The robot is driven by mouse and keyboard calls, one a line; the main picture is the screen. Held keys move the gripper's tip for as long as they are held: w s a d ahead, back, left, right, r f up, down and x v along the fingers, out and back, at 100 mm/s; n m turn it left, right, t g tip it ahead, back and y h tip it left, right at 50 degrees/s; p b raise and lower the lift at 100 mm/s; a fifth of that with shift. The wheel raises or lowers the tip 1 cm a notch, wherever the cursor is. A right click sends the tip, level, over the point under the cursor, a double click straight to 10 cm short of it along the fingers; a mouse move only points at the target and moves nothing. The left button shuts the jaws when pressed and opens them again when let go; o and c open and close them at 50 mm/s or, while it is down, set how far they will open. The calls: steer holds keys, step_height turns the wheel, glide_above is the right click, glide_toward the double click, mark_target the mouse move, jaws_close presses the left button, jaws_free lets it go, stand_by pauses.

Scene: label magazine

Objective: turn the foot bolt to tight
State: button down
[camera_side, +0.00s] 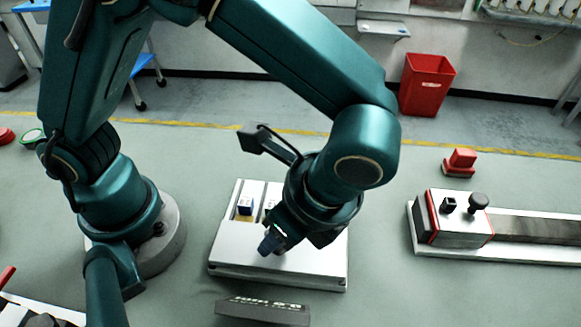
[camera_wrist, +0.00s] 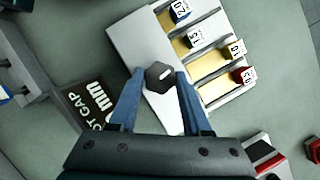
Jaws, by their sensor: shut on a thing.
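In the wrist view, the dark hexagonal bolt head (camera_wrist: 158,76) stands on the bare end of the white slotted plate (camera_wrist: 128,38). My gripper (camera_wrist: 160,74) has one blue finger on each side of the head and is shut on it. In the side view, my gripper (camera_side: 271,245) points down at the front part of the plate (camera_side: 225,250). There the bolt is hidden behind my fingers and wrist. How far the bolt is turned cannot be told.
A dark sign (camera_wrist: 88,105) reading partly "GAP" and "mm" lies close by. A railed fixture (camera_side: 460,222) and red button (camera_side: 459,164) stand right.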

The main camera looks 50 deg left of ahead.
stand_by(0.3)
steer(key=shift+c, duration=1.8)
jaws_free()
steer(key=shift+v, duration=2.55)
